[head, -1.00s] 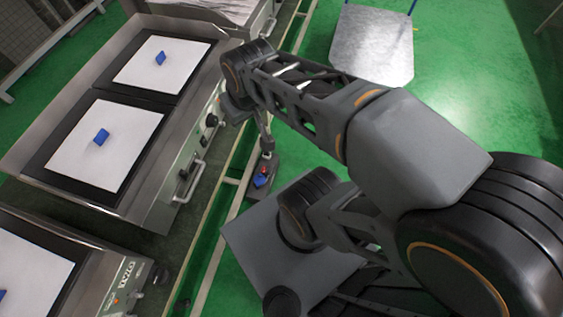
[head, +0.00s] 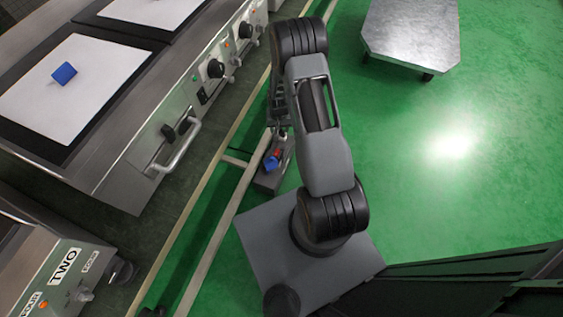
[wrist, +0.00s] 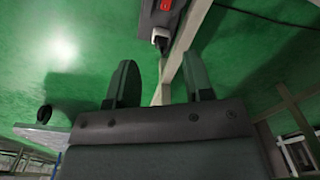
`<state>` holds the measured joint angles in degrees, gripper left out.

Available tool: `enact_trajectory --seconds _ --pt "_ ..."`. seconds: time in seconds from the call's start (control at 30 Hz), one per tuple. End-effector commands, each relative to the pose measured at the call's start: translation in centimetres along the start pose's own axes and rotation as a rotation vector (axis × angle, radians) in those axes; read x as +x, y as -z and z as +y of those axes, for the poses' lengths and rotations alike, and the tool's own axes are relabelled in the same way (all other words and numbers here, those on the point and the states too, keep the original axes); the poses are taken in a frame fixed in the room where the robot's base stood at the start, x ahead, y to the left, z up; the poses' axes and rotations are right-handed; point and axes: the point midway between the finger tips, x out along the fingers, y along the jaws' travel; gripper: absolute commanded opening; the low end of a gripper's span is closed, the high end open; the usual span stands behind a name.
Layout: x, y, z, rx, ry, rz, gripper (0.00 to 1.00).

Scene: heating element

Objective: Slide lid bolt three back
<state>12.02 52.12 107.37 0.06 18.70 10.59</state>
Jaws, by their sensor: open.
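No lid bolt marked three can be made out in either view. In the head view, a steel cooker unit (head: 110,185) at the left has a white plate (head: 95,75) with a blue block (head: 63,73) on it. Its front has a silver handle (head: 180,150), a black latch-like part (head: 172,131) and knobs (head: 215,69). A second unit at the lower left carries a label reading TWO (head: 65,265). My gripper (wrist: 160,82) shows in the wrist view, its two fingers apart with nothing between them. In the head view my arm hides it or leaves it unclear.
A metal-topped low table (head: 412,30) stands at the upper right. A pale floor rail (head: 215,225) runs along the cooker fronts. A small grey box (head: 270,180) with red and blue parts sits by the rail. Green floor (head: 470,190) at the right is open.

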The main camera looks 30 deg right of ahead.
Motion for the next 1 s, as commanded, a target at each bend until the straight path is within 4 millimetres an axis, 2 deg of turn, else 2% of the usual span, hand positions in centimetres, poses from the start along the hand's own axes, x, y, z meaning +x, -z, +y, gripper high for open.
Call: enact_trajectory --seconds 0.03,0.13,0.47,0.8,1.0 --pt "3.1 -0.4 0.3 0.012 -0.003 -0.012 0.47" --pt "6.0 -0.8 0.8 0.028 -0.005 -0.023 0.47" --pt "11.3 -1.4 1.1 0.041 -0.007 -0.032 0.47" --pt "17.8 -1.6 1.1 0.04 -0.007 -0.032 0.47" --pt "20.4 -1.6 1.1 0.04 -0.007 -0.031 0.47"
